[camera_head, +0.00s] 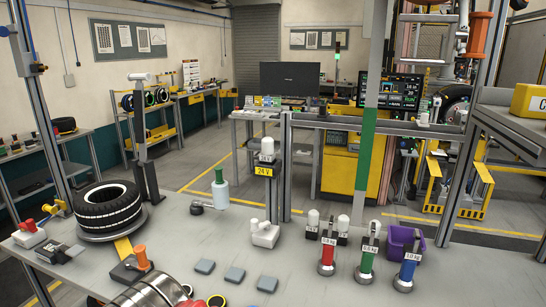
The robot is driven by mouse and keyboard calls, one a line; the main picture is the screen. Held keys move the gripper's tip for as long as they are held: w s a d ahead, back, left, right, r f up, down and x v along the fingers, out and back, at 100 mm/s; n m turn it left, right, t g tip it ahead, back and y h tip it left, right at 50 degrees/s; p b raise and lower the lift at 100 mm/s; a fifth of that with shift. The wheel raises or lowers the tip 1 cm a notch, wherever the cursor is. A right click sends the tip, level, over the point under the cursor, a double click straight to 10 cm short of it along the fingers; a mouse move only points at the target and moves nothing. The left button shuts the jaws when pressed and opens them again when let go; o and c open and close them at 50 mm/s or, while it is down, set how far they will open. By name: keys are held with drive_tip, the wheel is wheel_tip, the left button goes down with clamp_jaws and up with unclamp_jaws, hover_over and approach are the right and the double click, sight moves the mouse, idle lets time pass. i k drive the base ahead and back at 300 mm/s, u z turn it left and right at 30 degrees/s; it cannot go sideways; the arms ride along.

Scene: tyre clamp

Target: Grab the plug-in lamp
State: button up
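No lamp is labelled as such. A white rounded, bulb-like piece (267,147) sits upright on top of a post with a yellow "24 V" label (264,171), behind the bench's middle. Two smaller white rounded pieces, one at left (313,219) and one at right (343,224), stand upright in dark holders on the bench. I cannot tell for sure which is the plug-in lamp. My gripper is not identifiable in this view.
A metal upright rises beside the 24 V post.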

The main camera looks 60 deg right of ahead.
sight(267, 156)
drive_tip(key=u, duration=0.05)
drive_tip(key=i, duration=1)
drive_tip(key=z, duration=0.05)
